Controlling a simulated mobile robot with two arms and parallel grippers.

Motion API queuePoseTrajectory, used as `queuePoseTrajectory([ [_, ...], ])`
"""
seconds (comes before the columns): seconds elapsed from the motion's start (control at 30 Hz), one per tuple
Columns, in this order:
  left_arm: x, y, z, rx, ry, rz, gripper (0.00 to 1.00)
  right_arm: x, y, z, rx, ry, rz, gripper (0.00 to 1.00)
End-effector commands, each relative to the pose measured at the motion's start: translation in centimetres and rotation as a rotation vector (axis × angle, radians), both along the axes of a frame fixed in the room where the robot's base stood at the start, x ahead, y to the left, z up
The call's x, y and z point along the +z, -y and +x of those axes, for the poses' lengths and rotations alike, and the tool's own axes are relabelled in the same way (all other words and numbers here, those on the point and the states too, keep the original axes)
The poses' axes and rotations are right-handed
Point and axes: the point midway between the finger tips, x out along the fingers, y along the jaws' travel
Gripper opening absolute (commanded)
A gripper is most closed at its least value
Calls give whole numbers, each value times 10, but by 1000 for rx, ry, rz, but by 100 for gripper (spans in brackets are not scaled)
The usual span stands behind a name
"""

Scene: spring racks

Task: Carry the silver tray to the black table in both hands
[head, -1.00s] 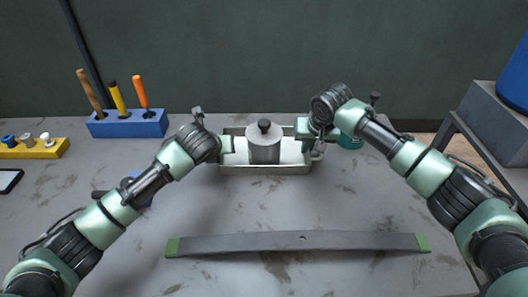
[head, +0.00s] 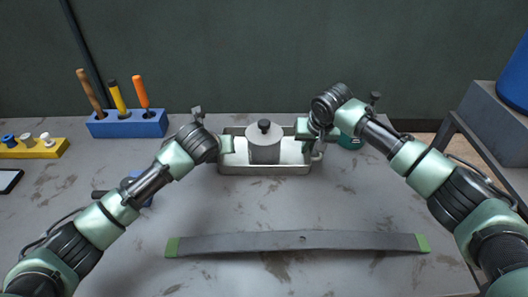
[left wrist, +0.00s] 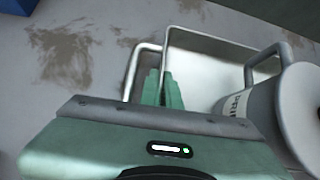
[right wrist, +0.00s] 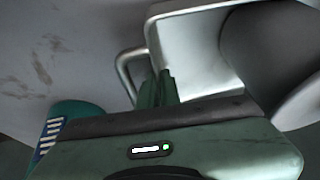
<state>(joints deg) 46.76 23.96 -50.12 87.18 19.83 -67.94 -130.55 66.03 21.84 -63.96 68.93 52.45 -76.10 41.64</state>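The silver tray (head: 235,169) is at the back middle of the grey worktop and looks level. A grey cylinder with a black knob (head: 264,146) stands upright in it. My left gripper (head: 229,144) is at the tray's left end; in the left wrist view its fingers (left wrist: 162,88) are close together at the wire handle (left wrist: 133,70). My right gripper (head: 303,135) is at the right end, its fingers (right wrist: 158,90) likewise close together at the other handle (right wrist: 123,68). Both look shut on the tray; the exact contact is partly hidden. I cannot make out a black table.
A blue tool block (head: 127,125) and a yellow holder (head: 35,149) are at the left. A long grey strip with green ends (head: 300,241) lies in front. A grey stand (head: 492,122) with a blue container is at right.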

Motion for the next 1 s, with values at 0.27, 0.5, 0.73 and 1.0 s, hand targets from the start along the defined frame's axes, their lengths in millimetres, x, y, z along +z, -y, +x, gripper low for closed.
queuePoseTrajectory([
  [0.27, 0, -1, 0, 1, -1, 1, 0, 1, 1, 1, -3, 2, -1, 0],
  [0.5, 2, -1, 1, 2, 4, 0, 0, 3, 1, 2, -3, 5, 0, 0],
  [0.73, 7, -1, 1, 2, 3, 1, 0, 8, 1, 2, -3, 5, 0, 0],
  [1.0, 28, -1, 1, 2, 3, 1, 0, 29, 1, 2, -3, 5, 0, 0],
])
